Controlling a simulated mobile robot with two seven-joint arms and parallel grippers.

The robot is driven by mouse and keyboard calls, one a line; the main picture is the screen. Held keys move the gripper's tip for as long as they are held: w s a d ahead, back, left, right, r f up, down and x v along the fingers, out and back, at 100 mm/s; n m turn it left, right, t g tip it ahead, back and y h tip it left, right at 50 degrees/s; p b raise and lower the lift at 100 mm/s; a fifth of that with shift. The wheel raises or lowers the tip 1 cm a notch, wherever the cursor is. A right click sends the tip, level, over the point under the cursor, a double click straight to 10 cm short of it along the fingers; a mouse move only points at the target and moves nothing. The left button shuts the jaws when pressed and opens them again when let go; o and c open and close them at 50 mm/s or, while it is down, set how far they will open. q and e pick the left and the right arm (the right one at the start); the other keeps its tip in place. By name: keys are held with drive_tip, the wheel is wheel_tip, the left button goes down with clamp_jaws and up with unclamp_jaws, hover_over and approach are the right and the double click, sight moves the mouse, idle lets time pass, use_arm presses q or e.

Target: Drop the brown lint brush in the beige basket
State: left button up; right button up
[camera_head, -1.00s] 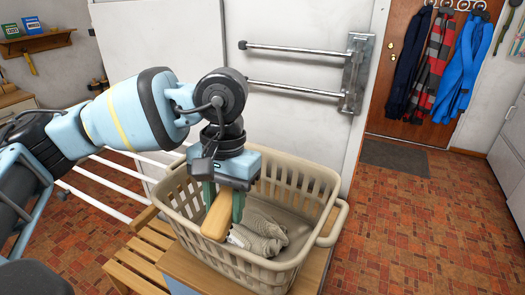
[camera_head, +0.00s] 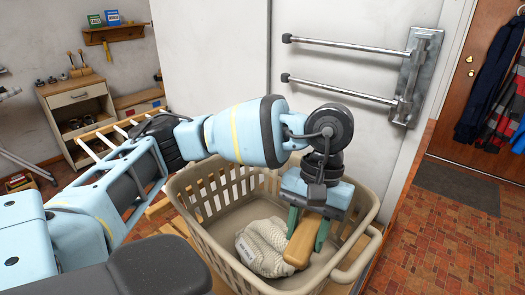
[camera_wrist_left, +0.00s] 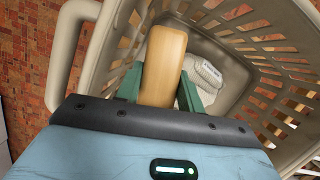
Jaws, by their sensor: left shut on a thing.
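The brown lint brush (camera_head: 301,243) is held in my left gripper (camera_head: 307,236), its wooden part pointing down. My left gripper is shut on it, over the right part of the beige basket (camera_head: 222,255). In the left wrist view the brush (camera_wrist_left: 164,62) sits between the green fingers, with the basket (camera_wrist_left: 258,105) around and below it. The brush's lower end appears within the basket's opening; its exact height above the bottom is hard to tell. My right gripper is not in view.
A light knitted item (camera_head: 262,247) lies in the basket, left of the brush. A wall rack with two metal bars (camera_head: 345,90) is behind. A wooden cabinet (camera_head: 82,110) stands at the far left. A dark mat (camera_head: 456,188) lies on the open floor at right.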

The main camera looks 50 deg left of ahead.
use_arm(q)
drive_tip(key=shift+w+a+r+n+h, duration=0.15)
drive_tip(key=shift+a+r+n, duration=0.1)
drive_tip(key=shift+n, duration=0.25)
drive_tip(key=shift+a+r+n+h, duration=0.15)
drive_tip(key=shift+r+n, duration=0.1)
drive_tip(key=shift+n, duration=0.25)
drive_tip(key=a+r+n+t+p, duration=0.1)
drive_tip(key=a+r+n, duration=0.1)
drive_tip(key=a+n, duration=0.2)
drive_tip(key=w+a+r+n+t+p, duration=0.1)
drive_tip(key=a+r+n+t+p, duration=0.1)
drive_tip(key=n, duration=0.9)
drive_tip(key=a+r+n+t+p, duration=0.1)
drive_tip(key=a+r+n+t, duration=0.1)
drive_tip(key=a+r+n, duration=0.2)
drive_tip(key=a+n, duration=0.2)
drive_tip(key=n, duration=0.2)
drive_tip(key=shift+w+a+r+h, duration=0.15)
drive_tip(key=shift+a+r+h, duration=0.1)
drive_tip(key=shift+a+h, duration=0.05)
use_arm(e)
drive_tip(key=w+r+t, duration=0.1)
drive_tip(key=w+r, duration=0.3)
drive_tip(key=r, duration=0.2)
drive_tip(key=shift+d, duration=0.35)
